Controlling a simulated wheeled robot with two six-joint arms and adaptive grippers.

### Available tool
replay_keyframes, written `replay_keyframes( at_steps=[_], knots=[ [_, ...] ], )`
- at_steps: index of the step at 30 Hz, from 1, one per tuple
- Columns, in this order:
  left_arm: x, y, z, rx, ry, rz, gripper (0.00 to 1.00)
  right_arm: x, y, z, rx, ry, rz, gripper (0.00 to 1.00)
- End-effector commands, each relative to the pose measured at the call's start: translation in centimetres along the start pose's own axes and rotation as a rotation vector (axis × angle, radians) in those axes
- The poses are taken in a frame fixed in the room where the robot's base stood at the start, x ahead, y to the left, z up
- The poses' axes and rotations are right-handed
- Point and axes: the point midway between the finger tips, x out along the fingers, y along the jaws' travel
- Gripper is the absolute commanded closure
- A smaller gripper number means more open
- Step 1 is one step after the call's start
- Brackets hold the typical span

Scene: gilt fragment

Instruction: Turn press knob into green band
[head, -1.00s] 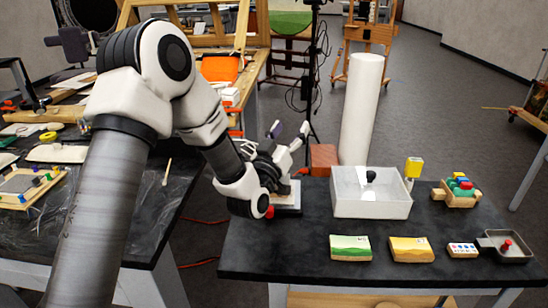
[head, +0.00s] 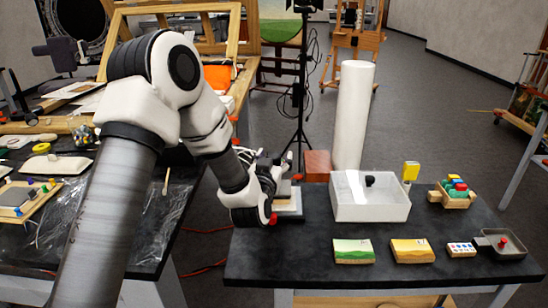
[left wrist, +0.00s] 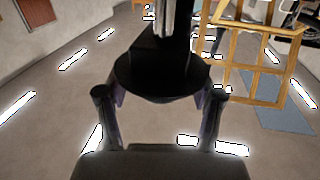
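The press (head: 288,210) stands at the left end of the black bench, a pale base mostly hidden behind my left arm. My left gripper (head: 278,160) is at the press, its fingers spread apart. In the left wrist view, a black round disc on a post, which looks like the press knob (left wrist: 160,78), lies between the spread fingers. I cannot tell whether the fingers touch it. The green band cannot be made out in either view. My right gripper is not in view.
A white open bin (head: 370,212) stands right of the press, before a tall white cylinder (head: 353,115). A red-brown block (head: 318,165) is behind the press. A green box (head: 352,252), yellow box (head: 411,251) and grey pan (head: 497,243) line the front edge.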

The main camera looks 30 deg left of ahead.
Motion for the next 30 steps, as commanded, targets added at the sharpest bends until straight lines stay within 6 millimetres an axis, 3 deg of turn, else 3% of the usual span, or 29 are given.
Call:
replay_keyframes(
  at_steps=[1,5,19,30],
  knots=[
    [0.0,0.0,0.0,0.000,0.000,0.000,0.48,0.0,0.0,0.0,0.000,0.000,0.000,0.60],
    [0.0,0.0,0.0,0.000,0.001,0.000,0.94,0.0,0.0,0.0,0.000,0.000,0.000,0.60],
    [0.0,-0.1,-0.1,-0.003,0.001,0.047,0.95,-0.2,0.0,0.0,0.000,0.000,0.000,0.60],
    [0.1,-0.2,-0.3,-0.006,0.005,0.286,0.95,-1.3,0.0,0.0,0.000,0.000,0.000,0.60]
  ],
)
